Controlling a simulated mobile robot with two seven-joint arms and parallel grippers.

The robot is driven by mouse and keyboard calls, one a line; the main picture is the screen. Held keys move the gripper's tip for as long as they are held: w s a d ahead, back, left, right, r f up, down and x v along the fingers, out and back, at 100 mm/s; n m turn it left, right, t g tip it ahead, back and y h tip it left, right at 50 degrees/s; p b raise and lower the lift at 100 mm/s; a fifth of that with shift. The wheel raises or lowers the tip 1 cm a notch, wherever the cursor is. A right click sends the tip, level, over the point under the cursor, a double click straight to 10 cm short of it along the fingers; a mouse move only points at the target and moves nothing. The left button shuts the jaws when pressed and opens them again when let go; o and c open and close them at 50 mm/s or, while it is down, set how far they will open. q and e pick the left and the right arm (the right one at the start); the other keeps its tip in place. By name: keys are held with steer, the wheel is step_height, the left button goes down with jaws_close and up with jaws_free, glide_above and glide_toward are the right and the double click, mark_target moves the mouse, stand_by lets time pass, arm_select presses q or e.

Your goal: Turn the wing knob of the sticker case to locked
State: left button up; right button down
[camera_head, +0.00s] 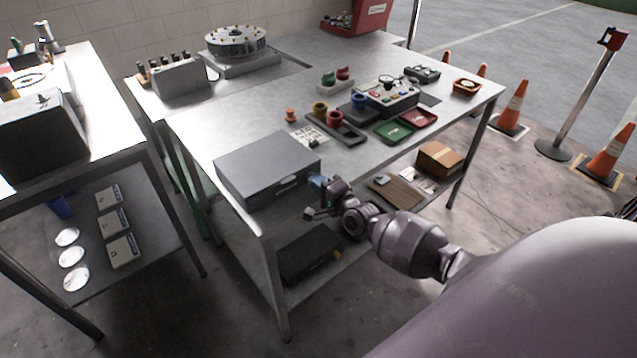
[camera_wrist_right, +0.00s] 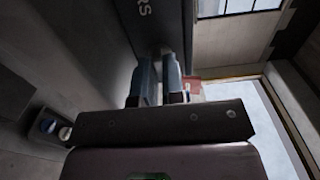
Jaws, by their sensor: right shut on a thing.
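The sticker case, a grey flat box (camera_head: 262,160), sits on the near left corner of the metal table, with a handle on its front face. In the right wrist view its dark front face (camera_wrist_right: 100,45) fills the left side, with letters ending in "RS". My right gripper (camera_head: 318,184) is at the right end of that front face. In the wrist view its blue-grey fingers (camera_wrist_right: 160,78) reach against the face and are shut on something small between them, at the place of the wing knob. The knob itself is hidden by the fingers, so its angle cannot be told. My left gripper is not in view.
A dark case (camera_head: 308,252) lies on the shelf below. Behind the sticker case are a paper sign (camera_head: 308,136), a dark tray with cups (camera_head: 340,125), green (camera_head: 393,131) and red (camera_head: 419,118) trays, and a control box (camera_head: 388,92). A cardboard box (camera_head: 438,157) sits on the lower right.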

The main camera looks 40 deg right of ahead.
steer(key=n+p, duration=0.1)
steer(key=n, duration=0.5)
steer(key=n+p, duration=0.1)
steer(key=n, duration=0.7)
steer(key=shift+n+p, duration=0.3)
steer(key=shift+n, duration=1.6)
steer(key=c, duration=1.5)
jaws_free()
